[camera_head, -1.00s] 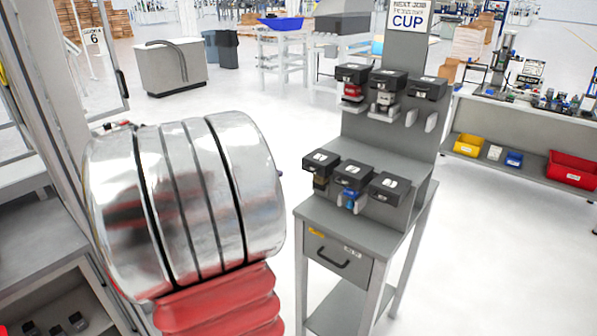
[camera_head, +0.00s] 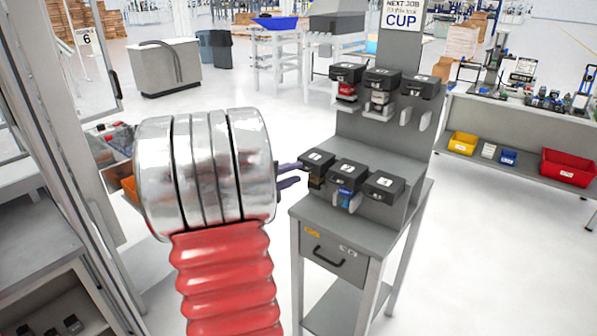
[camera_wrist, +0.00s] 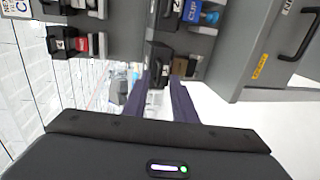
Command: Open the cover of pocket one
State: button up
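A grey stand (camera_head: 372,152) carries two rows of black pocket covers; their digits are too small for me to read surely, so I cannot tell which is pocket one. The lower left cover (camera_head: 317,160) is down, with a brownish part showing beneath it. The lower middle cover (camera_head: 348,171) and lower right cover (camera_head: 383,184) are also down. My gripper (camera_head: 299,173) has its two dark fingers apart, pointing at the lower left pocket, just to its left. In the wrist view, the fingers (camera_wrist: 166,84) reach toward that same black pocket (camera_wrist: 160,62); contact cannot be told.
The upper row's left cover (camera_head: 346,72), middle cover (camera_head: 382,78) and right cover (camera_head: 421,87) stand above. A drawer (camera_head: 331,258) is below the stand's top. A bench with a red bin (camera_head: 568,168) is at right. Open floor lies left of the stand.

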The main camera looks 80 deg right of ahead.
aim_at(313, 163)
jog(key=shift+x, duration=1.4)
jog(key=shift+c, duration=0.3)
grip_shut()
